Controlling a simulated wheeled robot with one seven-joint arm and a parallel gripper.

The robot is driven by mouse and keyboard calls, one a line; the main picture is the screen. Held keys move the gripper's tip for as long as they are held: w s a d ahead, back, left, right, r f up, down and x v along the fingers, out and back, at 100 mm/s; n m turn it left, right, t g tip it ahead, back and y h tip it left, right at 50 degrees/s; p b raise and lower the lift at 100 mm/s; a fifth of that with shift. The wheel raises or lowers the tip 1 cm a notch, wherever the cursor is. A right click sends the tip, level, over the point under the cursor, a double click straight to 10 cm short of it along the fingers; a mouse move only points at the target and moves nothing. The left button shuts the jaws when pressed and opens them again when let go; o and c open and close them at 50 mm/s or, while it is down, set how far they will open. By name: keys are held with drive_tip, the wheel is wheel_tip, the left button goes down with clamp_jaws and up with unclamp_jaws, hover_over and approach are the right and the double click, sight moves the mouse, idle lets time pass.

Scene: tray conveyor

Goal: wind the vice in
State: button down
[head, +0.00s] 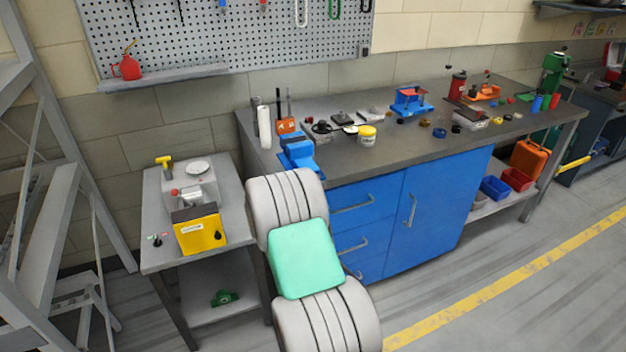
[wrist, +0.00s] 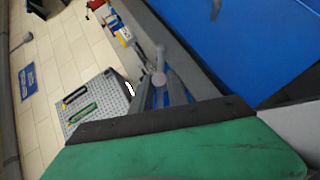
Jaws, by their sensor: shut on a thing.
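The blue vice (head: 298,150) is mounted at the near left corner of the workbench. In the head view my arm rises in front of it and hides its lower front and my gripper. In the wrist view my gripper (wrist: 161,88) shows as grey fingers beyond the green housing. The fingers are closed together around a thin grey bar with a rounded end, the vice handle (wrist: 159,62). The exact grip and the gap between the vice jaws are too small to tell.
The workbench (head: 440,150) carries a yellow-lidded tub (head: 367,136), a blue stand (head: 411,102) and several small parts. A small side table (head: 155,210) with a yellow box (head: 199,229) stands left of my arm. The floor at right is clear.

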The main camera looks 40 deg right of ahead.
drive_tip(key=shift+s+d+r+m+y, duration=0.1)
drive_tip(key=shift+m+y, duration=0.6)
drive_tip(key=shift+y, duration=0.35)
drive_tip(key=shift+w+d+r+m+y, duration=0.15)
drive_tip(key=shift+m+y, duration=0.55)
drive_tip(key=shift+y, duration=0.4)
drive_tip(key=shift+s+d+r+m+y, duration=0.15)
drive_tip(key=shift+m+y, duration=0.55)
drive_tip(key=shift+y, duration=0.35)
drive_tip(key=shift+a, duration=0.1)
drive_tip(key=c, duration=1.3)
unclamp_jaws()
drive_tip(key=shift+f, duration=0.1)
drive_tip(key=v, duration=0.7)
drive_tip(key=shift+s+a+r+b, duration=0.2)
drive_tip(key=shift+s+r+b, duration=0.05)
drive_tip(key=shift+b, duration=0.1)
